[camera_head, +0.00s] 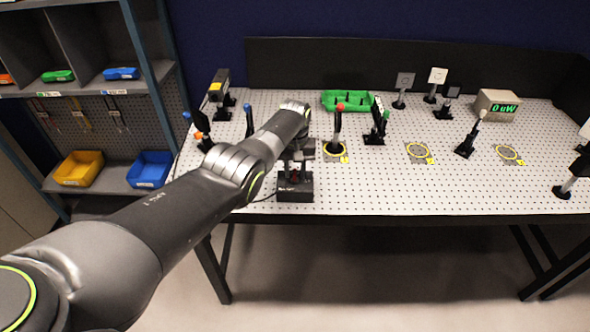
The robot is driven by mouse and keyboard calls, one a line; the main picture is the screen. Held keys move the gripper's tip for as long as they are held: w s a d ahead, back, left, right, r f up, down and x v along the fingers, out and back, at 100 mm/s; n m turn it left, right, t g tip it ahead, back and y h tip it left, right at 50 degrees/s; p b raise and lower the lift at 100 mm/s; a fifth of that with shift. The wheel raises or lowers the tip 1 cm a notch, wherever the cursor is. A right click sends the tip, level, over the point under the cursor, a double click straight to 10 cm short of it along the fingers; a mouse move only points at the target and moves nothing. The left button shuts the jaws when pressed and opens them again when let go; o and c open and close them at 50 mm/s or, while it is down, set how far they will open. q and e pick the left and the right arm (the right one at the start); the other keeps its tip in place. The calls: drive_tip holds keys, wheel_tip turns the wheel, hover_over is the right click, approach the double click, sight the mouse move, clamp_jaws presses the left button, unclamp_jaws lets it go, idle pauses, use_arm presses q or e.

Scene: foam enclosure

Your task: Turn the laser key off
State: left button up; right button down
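A small black box (295,190) with a reddish spot on its upper part sits near the front edge of the perforated optical table (390,195). It looks like the laser key box; the key itself cannot be made out. My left arm reaches across from the lower left, and my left gripper (297,168) points down right at the top of this box. The wrist and gripper cover the upper part of the box. I cannot tell whether the fingers are open, shut or touching the key. My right gripper is not in view.
Several post-mounted optics stand around, including one in a yellow ring (337,148). A green tray (347,100) and a meter reading "0 uW" (497,103) are at the back. A shelf with yellow (79,168) and blue bins (150,169) stands left. The table's front middle is clear.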

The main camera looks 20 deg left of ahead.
sight(295, 172)
use_arm(q)
wheel_tip(295, 172, up, 6)
drive_tip(key=shift+r+p, duration=0.25)
drive_tip(key=shift+p, duration=0.35)
wheel_tip(295, 172, up, 11)
drive_tip(key=b, duration=0.2)
drive_tip(key=shift+b, duration=0.3)
drive_tip(key=shift+f, duration=0.1)
